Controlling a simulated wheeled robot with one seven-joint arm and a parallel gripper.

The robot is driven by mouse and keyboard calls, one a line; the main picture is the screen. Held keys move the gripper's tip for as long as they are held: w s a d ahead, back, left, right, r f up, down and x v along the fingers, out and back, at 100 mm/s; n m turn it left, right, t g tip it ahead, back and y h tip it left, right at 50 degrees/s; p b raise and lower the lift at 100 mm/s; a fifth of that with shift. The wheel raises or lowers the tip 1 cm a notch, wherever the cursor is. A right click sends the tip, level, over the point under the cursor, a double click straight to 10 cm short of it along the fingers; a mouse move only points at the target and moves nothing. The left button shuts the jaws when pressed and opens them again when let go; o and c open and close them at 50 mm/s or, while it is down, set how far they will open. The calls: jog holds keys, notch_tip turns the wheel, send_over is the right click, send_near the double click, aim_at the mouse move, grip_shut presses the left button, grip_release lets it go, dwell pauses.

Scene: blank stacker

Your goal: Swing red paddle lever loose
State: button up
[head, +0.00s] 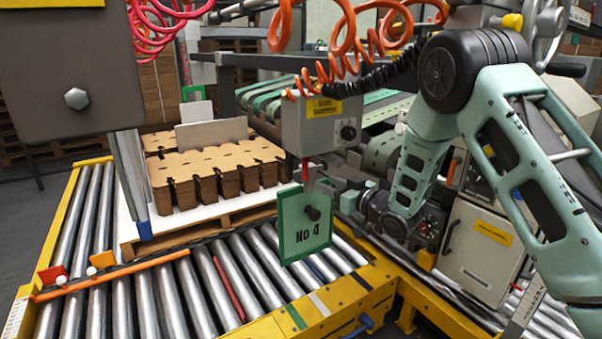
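A small red, upright piece (306,171) hangs under the grey control box (322,122), just above the green-framed "No 4" sign (305,224). A flat red paddle (52,275) stands at the left end of an orange bar over the rollers. I cannot tell for certain which of these is the lever. My gripper (326,186) is at the end of my pale green arm, right of the small red piece and close to it. Its fingertips are small and partly hidden by the sign, so contact and opening are unclear. The red paddle at left is far from my gripper.
Brown card blanks (205,174) are stacked on a white-topped pallet (185,227) on the roller conveyor (170,305). An orange bar (110,275) crosses the rollers. Orange coiled hoses (345,35) hang above the control box. A grey cabinet (478,250) stands at right.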

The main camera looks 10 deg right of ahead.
aim_at(307, 174)
jog(key=x, duration=1.1)
jog(key=shift+w+a, duration=0.15)
jog(key=shift+w, duration=0.05)
grip_shut()
